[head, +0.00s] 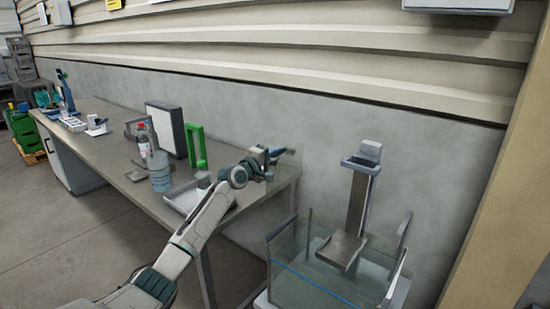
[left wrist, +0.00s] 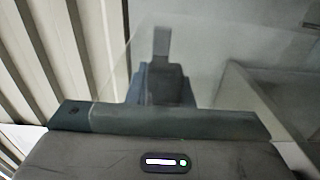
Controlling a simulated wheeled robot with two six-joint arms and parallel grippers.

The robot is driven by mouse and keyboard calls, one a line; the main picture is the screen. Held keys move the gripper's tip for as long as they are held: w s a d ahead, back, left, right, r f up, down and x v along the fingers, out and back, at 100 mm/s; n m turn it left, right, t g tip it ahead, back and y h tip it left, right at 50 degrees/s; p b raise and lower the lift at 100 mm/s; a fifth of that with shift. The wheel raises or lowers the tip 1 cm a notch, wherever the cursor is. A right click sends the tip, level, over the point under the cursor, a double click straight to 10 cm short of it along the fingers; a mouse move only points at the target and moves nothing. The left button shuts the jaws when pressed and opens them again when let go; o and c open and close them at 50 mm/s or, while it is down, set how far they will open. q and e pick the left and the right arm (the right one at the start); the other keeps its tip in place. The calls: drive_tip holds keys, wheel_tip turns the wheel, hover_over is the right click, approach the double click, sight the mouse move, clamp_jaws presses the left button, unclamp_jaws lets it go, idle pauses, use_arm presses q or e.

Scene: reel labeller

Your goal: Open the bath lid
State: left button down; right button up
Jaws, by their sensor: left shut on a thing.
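The bath (head: 330,285) is a clear-walled tank with a blue line on its front, at the lower right of the head view. Its top looks uncovered. A faint clear panel, seemingly the lid (head: 284,205), stands steeply up at the bath's left side. In the left wrist view the clear lid (left wrist: 215,75) spreads out in front of the gripper. My left gripper (head: 275,155) is up at the panel's top, shut on what looks like the lid's handle; it also shows in the left wrist view (left wrist: 161,78). The exact grip is too small to tell. My right gripper is out of view.
A grey metal lift (head: 356,205) stands in the bath. The long bench (head: 115,165) to the left holds bottles (head: 159,170), a white tray (head: 185,195) and a green frame (head: 195,146). The wall (head: 400,170) is close behind.

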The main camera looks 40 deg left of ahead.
use_arm(q)
drive_tip(key=shift+r, duration=0.1)
drive_tip(key=c, duration=1.3)
unclamp_jaws()
drive_tip(key=shift+s, duration=0.45)
drive_tip(key=s, duration=0.9)
drive_tip(key=shift+s+a+b, duration=0.15)
drive_tip(key=shift+s+b, duration=0.25)
